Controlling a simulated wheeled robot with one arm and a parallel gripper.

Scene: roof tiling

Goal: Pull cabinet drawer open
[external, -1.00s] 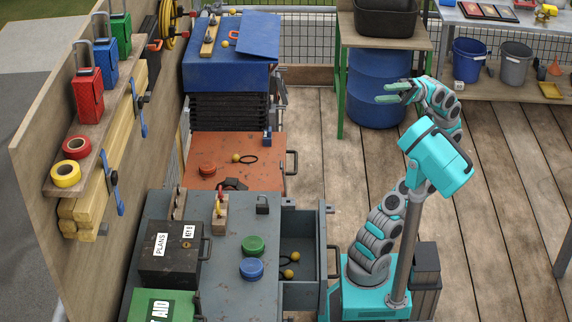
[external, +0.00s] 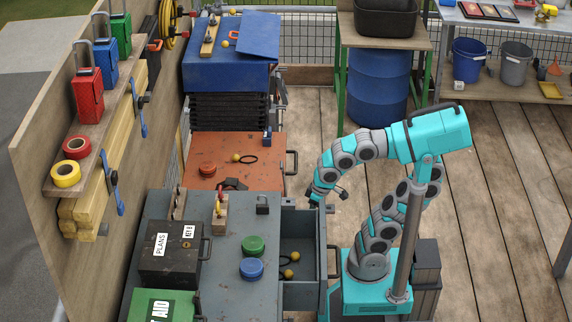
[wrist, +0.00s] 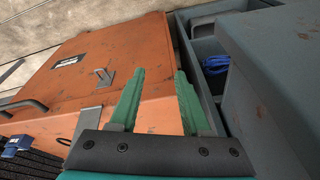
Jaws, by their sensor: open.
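The grey cabinet (external: 208,268) stands at the lower middle of the external view. Its drawer (external: 322,240) is pulled out to the right, with a handle on its front and small yellow balls inside. My gripper (external: 328,198) points down near the drawer's far front corner; its fingertips are hard to make out there. In the wrist view, the two green fingers of my gripper (wrist: 160,73) are apart with nothing between them. An open grey compartment (wrist: 207,55) holding a blue coil lies right of the fingers. No contact with the drawer handle is visible.
An orange cabinet (external: 225,150) with a side handle (external: 291,163) stands just beyond the grey one; its orange surface (wrist: 120,60) fills the wrist view's middle. A blue cabinet (external: 220,70) and blue barrel (external: 377,85) stand farther back.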

